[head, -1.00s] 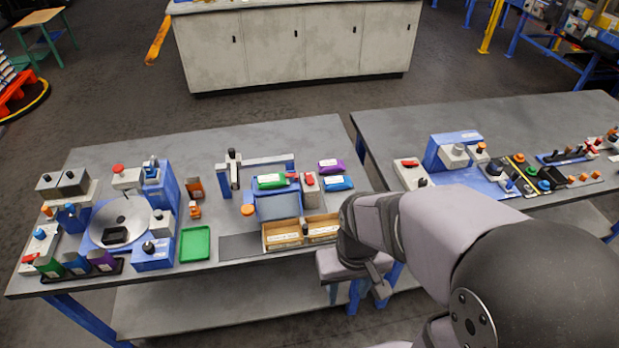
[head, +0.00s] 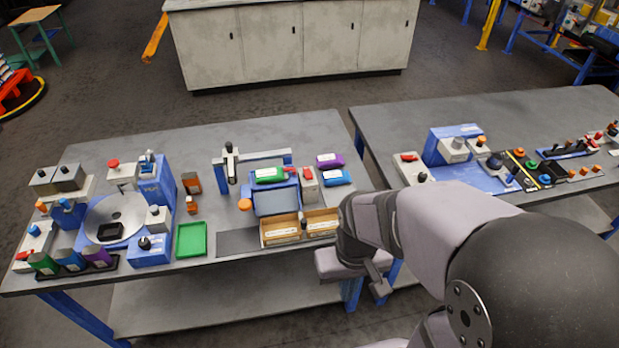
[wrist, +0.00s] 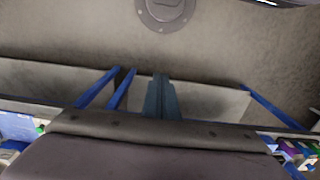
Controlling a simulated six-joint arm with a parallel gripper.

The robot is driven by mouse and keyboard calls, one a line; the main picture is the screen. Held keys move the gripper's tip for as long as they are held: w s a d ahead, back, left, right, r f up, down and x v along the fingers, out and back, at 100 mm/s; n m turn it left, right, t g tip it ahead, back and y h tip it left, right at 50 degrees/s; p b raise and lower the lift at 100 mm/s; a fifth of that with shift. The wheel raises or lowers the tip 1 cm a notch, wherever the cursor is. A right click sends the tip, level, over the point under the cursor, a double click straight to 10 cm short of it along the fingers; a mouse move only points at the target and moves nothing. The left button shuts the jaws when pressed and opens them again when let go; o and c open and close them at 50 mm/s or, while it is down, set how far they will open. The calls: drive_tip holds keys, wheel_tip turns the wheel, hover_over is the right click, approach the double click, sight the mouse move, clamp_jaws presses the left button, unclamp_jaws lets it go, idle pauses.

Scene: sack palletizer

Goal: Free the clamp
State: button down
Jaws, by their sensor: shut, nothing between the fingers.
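I cannot tell for sure which part is the clamp. A grey upright with a dark-topped handle (head: 229,162) stands on the left bench, joined to a blue and grey crossbar. In front of it is a blue station with a grey panel (head: 276,202). Green (head: 269,175), purple (head: 329,160) and blue (head: 336,177) sacks lie around the station. My gripper (wrist: 161,95) is shut and empty in the wrist view, over floor and bench legs. In the head view my arm is folded at the front right of the left bench, and the fingertips are not clear.
Two open cardboard boxes (head: 281,231) sit at the bench's front edge, close to my arm. A green tray (head: 191,239) and a round grey turntable (head: 117,218) are further left. A second bench (head: 400,125) with controls stands right, past a gap.

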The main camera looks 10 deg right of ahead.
wheel_tip(320, 180, down, 12)
drive_tip(key=f+g+b, duration=0.1)
drive_tip(key=b, duration=0.8)
drive_tip(key=w+d+f+t+b, duration=0.2)
drive_tip(key=w+f+b, duration=0.35)
drive_tip(key=w, duration=0.35)
drive_tip(key=w+r+t, duration=0.3)
drive_tip(key=w, duration=0.4)
drive_tip(key=w+r+t, duration=0.2)
drive_tip(key=w, duration=0.6)
drive_tip(key=w+r+t, duration=0.7)
drive_tip(key=w+r, duration=0.3)
drive_tip(key=r, duration=0.2)
drive_tip(key=shift+w+a+r, duration=0.35)
drive_tip(key=shift+r, duration=0.05)
drive_tip(key=shift+w, duration=0.15)
